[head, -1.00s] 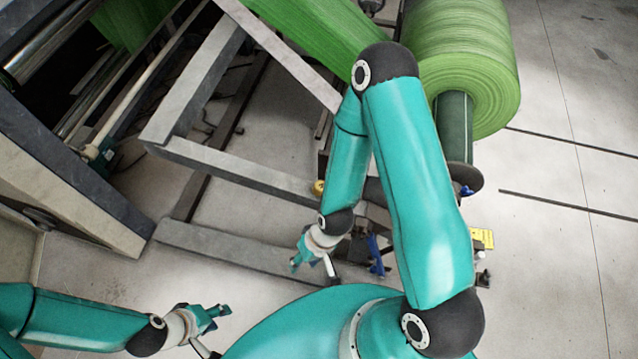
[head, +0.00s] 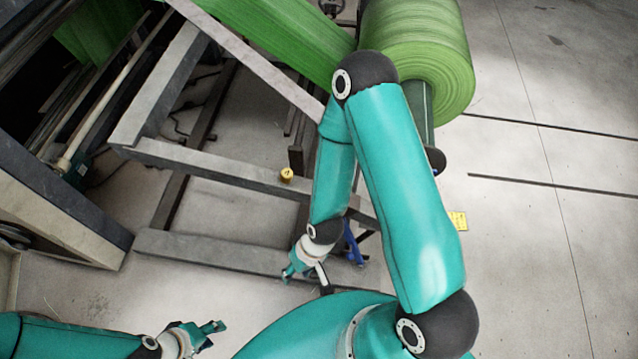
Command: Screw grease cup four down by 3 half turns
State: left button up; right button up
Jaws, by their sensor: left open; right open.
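Grease cup four (head: 286,175) is a small yellow cup marked 4 on top. It sits upright on the grey frame beam in the middle of the head view, to the left of my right forearm. My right gripper (head: 287,274) is open and empty, below the cup in the picture and apart from it. My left gripper (head: 214,332) is open and empty at the lower left, further from the cup. How far the cup is screwed down cannot be told at this size.
A large green roll (head: 418,65) stands at the top right, with a green web running from it. Grey frame beams (head: 215,250) cross the middle. A dark machine side (head: 60,215) stands at the left. A yellow plate (head: 457,221) shows at the right. The floor on the right is mostly open.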

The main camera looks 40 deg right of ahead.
aim_at(286, 174)
jog(key=z, duration=0.25)
jog(key=k, duration=0.3)
jog(key=z, duration=0.45)
jog(key=i, duration=0.5)
jog(key=z, duration=0.1)
